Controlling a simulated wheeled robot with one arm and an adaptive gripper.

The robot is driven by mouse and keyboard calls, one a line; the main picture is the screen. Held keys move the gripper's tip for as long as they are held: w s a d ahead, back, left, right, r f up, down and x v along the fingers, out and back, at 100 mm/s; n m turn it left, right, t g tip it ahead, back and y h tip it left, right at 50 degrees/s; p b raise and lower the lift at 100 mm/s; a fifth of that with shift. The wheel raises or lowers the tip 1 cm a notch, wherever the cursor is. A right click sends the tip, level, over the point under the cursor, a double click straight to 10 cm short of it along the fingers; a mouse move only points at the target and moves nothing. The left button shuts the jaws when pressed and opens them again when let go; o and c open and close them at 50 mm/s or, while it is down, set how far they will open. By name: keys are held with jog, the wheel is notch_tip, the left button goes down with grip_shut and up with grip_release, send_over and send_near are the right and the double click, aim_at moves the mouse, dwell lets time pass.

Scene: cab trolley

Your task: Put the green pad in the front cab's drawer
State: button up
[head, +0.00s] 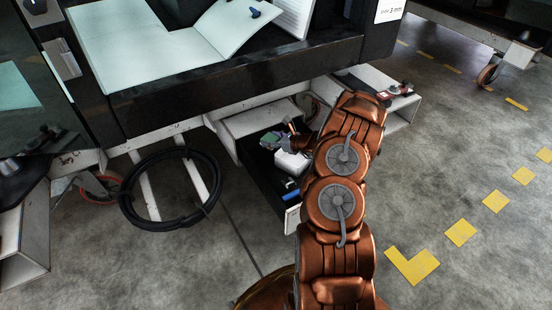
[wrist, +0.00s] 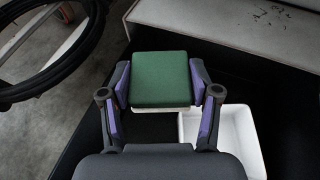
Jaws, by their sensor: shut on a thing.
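The green pad (wrist: 160,78) is a square block with a green top and a pale lower edge, seen in the wrist view. My gripper (wrist: 161,92) is shut on it, one purple-lined finger on each side. In the head view my gripper (head: 277,141) is over the open drawer (head: 292,217), with the pad small and partly hidden there. The drawer has a dark interior and a pale front, and stands pulled out under the trolley. How high the pad is above the drawer floor is hard to tell.
A white open box (wrist: 240,138) lies in the drawer, just right of the pad; a blue item (head: 291,184) lies nearer the drawer front. An open shelf (head: 404,111) with small items is at right.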

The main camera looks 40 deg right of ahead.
notch_tip(320, 180, down, 8)
jog(key=b, duration=0.2)
jog(key=shift+r, duration=0.25)
jog(key=shift+a+f, duration=0.1)
jog(key=shift+f, duration=0.5)
jog(key=o, duration=1.2)
jog(key=shift+r, duration=0.2)
